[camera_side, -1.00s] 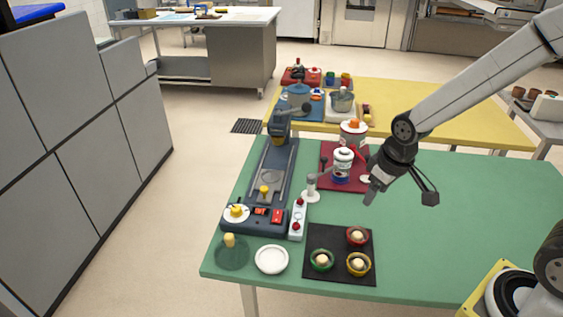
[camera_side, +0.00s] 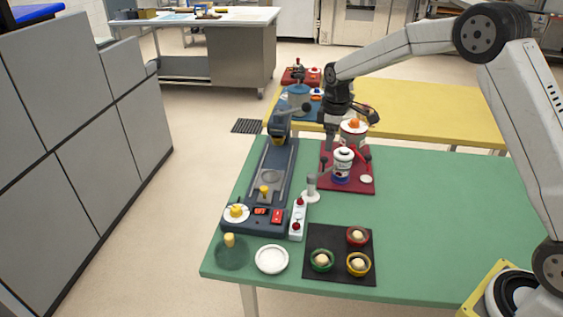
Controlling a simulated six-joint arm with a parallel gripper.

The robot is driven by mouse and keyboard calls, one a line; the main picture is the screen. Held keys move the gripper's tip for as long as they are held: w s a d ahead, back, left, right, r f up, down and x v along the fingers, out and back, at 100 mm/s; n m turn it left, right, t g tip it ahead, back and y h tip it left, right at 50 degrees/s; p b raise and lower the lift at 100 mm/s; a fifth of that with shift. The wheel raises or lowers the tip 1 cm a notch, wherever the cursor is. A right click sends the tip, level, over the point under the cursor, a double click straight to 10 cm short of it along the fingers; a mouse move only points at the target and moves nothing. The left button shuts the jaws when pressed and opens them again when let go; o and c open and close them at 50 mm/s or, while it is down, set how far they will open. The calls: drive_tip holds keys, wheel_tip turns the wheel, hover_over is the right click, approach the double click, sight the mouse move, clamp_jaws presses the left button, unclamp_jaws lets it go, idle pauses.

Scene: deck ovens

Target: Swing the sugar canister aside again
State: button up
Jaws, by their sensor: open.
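A white canister (camera_side: 342,165) with a dark lid band and a blue and red lower part stands on the dark red mat (camera_side: 365,187). Behind it is a wider pale canister (camera_side: 355,139) with an orange knob on top. I cannot read the labels, so I cannot tell which one holds sugar. My gripper (camera_side: 327,148) is open and points down, just left of the canisters over the mat's back left part. It holds nothing that I can see. Whether it touches a canister is not clear. My wrist hides part of the table behind.
A blue-grey machine (camera_side: 272,178) with a lever stands left of the mat. A grey-topped post (camera_side: 311,188) stands between them. In front are a switch box (camera_side: 297,219), a white dish (camera_side: 271,259) and a black tray (camera_side: 325,239) with small bowls. The green table's right side is clear.

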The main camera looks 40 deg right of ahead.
sight(324, 157)
drive_tip(key=shift+n, duration=0.8)
drive_tip(key=shift+w+d+f, duration=0.2)
drive_tip(key=shift+w+d, duration=0.3)
drive_tip(key=shift+w, duration=0.4)
drive_tip(key=shift+w+d+f, duration=0.2)
drive_tip(key=shift+w+d, duration=0.3)
drive_tip(key=shift+w, duration=0.35)
drive_tip(key=shift+f, duration=0.1)
drive_tip(key=shift+f, duration=3.85)
clamp_jaws()
drive_tip(key=shift+r, duration=0.1)
